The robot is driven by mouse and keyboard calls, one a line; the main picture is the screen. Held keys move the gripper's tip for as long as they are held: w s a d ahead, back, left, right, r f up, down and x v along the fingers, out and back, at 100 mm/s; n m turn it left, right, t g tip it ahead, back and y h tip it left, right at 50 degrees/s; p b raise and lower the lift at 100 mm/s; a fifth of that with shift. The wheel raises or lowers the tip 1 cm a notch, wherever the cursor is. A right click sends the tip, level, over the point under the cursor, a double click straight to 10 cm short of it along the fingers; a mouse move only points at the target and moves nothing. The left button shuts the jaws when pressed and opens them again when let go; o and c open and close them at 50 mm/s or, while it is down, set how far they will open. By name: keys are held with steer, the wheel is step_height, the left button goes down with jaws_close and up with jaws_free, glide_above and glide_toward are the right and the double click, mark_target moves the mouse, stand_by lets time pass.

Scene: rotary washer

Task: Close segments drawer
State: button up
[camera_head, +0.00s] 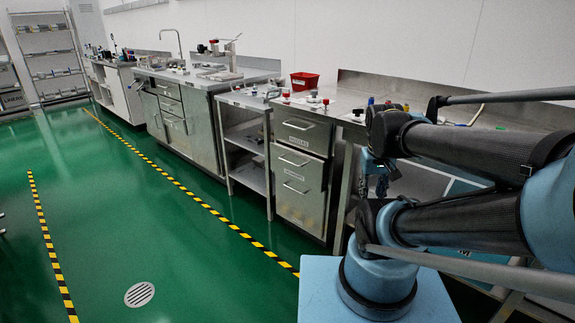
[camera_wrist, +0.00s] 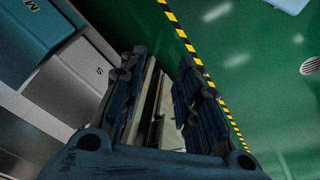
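A metal drawer unit (camera_head: 303,180) stands under the counter in the middle of the head view, with several drawer fronts and bar handles. Its top front (camera_head: 302,133) carries a label too small to read surely. I cannot tell which front is the segments drawer or how far any stands out. My gripper (camera_wrist: 162,62) points downward with its two dark fingers apart in the wrist view. A metallic, narrow edge shows between and beyond the fingers; contact is not visible. In the head view my gripper (camera_head: 380,184) hangs right of the drawer unit, partly hidden by my arm.
Boxes marked M (camera_wrist: 35,18) and S (camera_wrist: 75,78) lie left of my fingers in the wrist view. A red bin (camera_head: 304,81) and small items stand on the counter. An open shelf (camera_head: 245,178) adjoins the drawers. Green floor (camera_head: 120,220) is mostly clear.

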steer(key=w+a+r+n+t+h, duration=0.1)
steer(key=w+r+n+h, duration=0.15)
steer(key=w, duration=0.65)
steer(key=w+a+r+n+h, duration=0.1)
steer(key=w+r+h, duration=0.15)
steer(key=w, duration=0.65)
steer(key=w+a+f+n+t+h, duration=0.2)
steer(key=w+a, duration=0.8)
steer(key=w, duration=0.3)
steer(key=w+a+f+n+t+h, duration=0.1)
steer(key=w+a+f+t, duration=0.2)
steer(key=a, duration=0.4)
steer(key=w+a+f+n, duration=0.1)
steer(key=w+a+f, duration=0.35)
steer(key=a, duration=0.25)
steer(key=n+t+h, duration=0.1)
steer(key=n+t, duration=0.1)
steer(key=t, duration=0.2)
glide_toward(287, 162)
steer(key=x, duration=1)
steer(key=shift+w+f, duration=0.2)
steer(key=shift+w, duration=0.3)
jaws_close()
